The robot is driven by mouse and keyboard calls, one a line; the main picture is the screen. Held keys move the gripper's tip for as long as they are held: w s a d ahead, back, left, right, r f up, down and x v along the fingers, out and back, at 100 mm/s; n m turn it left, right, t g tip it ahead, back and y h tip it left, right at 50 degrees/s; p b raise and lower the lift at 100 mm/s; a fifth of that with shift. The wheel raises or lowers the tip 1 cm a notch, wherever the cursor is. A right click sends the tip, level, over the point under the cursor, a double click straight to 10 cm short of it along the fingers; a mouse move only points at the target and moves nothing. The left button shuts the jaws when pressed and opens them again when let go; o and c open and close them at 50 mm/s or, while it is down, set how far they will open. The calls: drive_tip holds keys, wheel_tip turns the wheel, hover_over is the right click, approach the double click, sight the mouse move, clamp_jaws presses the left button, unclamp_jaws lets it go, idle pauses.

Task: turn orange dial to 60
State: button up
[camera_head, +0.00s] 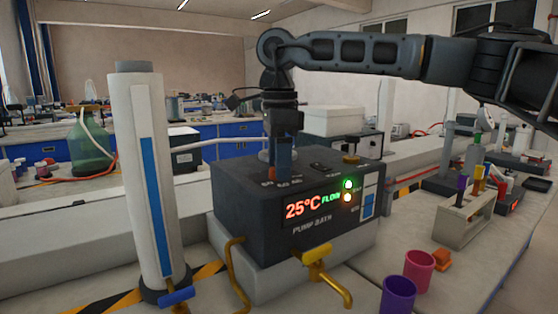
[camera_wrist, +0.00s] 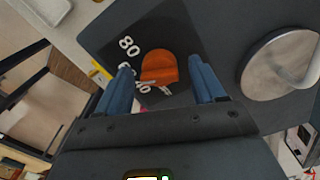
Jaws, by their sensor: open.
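The orange dial (camera_wrist: 159,70) sits on the dark top of the pump bath, with white numbers around it. In the wrist view 80 is clear and a number like 40 is partly covered by the dial and finger. My gripper (camera_wrist: 161,66) points down over the dial, its two blue fingers apart on either side of it. I cannot tell whether they touch it. The dial's exact setting is unclear.
A round metal lid or disc (camera_wrist: 282,67) lies right of the dial in the wrist view. A tall white column (camera_head: 143,180) stands left of the bath. Yellow pipes, a purple cup (camera_head: 397,296), a pink cup (camera_head: 419,268) and a tube rack (camera_head: 465,217) stand in front and right.

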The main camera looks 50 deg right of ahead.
wheel_tip(320, 180, up, 8)
drive_tip(key=shift+f, duration=0.1)
idle(0.5)
idle(0.4)
